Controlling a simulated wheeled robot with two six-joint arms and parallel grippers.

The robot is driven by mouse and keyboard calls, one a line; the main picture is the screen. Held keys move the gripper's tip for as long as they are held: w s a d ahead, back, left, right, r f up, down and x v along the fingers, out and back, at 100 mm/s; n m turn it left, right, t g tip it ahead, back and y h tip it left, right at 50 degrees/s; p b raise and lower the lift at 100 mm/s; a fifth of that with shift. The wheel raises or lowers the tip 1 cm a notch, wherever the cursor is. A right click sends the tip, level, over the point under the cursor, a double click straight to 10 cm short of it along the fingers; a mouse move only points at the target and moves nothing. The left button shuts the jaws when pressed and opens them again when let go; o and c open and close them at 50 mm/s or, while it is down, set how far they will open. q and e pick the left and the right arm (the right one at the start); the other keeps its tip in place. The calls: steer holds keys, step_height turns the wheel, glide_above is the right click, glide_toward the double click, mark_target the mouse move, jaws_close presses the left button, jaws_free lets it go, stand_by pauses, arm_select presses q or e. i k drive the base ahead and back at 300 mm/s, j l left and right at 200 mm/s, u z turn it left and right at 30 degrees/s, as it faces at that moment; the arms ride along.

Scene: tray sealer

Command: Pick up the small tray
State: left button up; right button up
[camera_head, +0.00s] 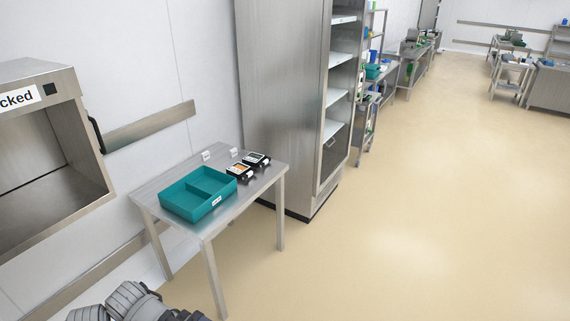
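A teal tray (183,208) with a divider and a small white label lies on a small steel table (230,214), and it looks empty. To its right on the same table are two small black trays: one (239,171) next to the teal tray and one (257,160) farther back. Both have printed tops, too small to read. I cannot tell which one the task calls the small tray. Grey links of my own arm show at the bottom left, apart from the table. Neither of my grippers is in view.
An open steel box cabinet (62,90) with a sign ending in "cked" is on the left wall. A tall steel cabinet with shelves (285,95) stands right behind the table. Two small white cards (206,155) stand at the table's back. The floor (430,220) to the right is clear.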

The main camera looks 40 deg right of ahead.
mark_target(240, 170)
steer(key=z, duration=1)
steer(key=i+l, duration=0.2)
steer(key=i, duration=0.25)
steer(key=i+l, duration=0.2)
steer(key=i, duration=0.3)
steer(key=i+l, duration=0.2)
steer(key=i, duration=0.25)
